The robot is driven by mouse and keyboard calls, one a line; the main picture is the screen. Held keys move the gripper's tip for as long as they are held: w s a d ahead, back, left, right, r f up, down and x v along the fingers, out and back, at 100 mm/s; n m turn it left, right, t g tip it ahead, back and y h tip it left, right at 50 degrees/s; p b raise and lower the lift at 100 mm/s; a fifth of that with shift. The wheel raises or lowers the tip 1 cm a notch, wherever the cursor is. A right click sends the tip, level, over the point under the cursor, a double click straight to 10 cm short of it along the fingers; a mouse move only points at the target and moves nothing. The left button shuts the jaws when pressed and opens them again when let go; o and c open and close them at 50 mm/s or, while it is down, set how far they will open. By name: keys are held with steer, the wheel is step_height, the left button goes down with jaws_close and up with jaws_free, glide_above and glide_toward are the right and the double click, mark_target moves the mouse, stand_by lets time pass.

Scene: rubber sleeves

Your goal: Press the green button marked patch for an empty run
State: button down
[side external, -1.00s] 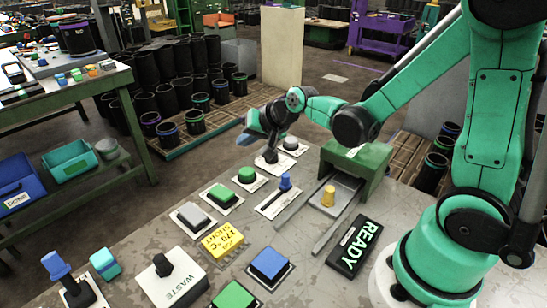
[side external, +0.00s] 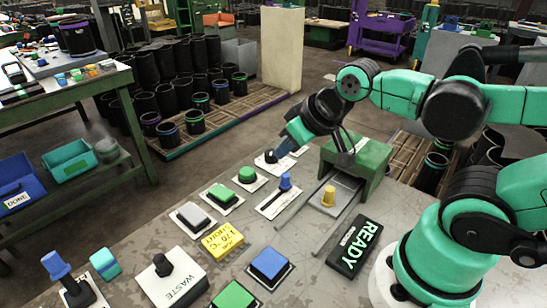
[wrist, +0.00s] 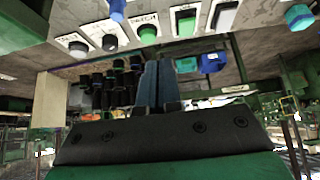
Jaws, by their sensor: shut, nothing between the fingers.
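A round green button (side external: 246,174) on a white plate stands in the row of controls on the grey table. In the wrist view this green button (wrist: 147,34) has a label beside it that seems to read PATCH. A second green button (side external: 222,193) on a darker plate stands nearer the camera. My gripper (side external: 280,154) is shut and empty, with blue-grey fingers tilted down. In the side view it appears near the black knob (side external: 270,158), to the upper right of the labelled button; I cannot tell its exact height. The shut fingers (wrist: 158,66) also show in the wrist view.
A blue lever (side external: 285,181), a grey button (side external: 191,215), a yellow display block (side external: 222,239) and a blue button (side external: 269,264) share the table. A large green button (side external: 234,296) lies at the front. A green housing (side external: 358,165) with rails stands right of my gripper.

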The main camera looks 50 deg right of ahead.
stand_by(0.3)
step_height(320, 180, up, 3)
steer(key=n+g, duration=0.7)
steer(key=n, duration=1.1)
glide_above(247, 171)
steer(key=shift+w, duration=0.1)
steer(key=shift+f, duration=0.2)
step_height(247, 171, down, 14)
steer(key=shift+r, duration=0.1)
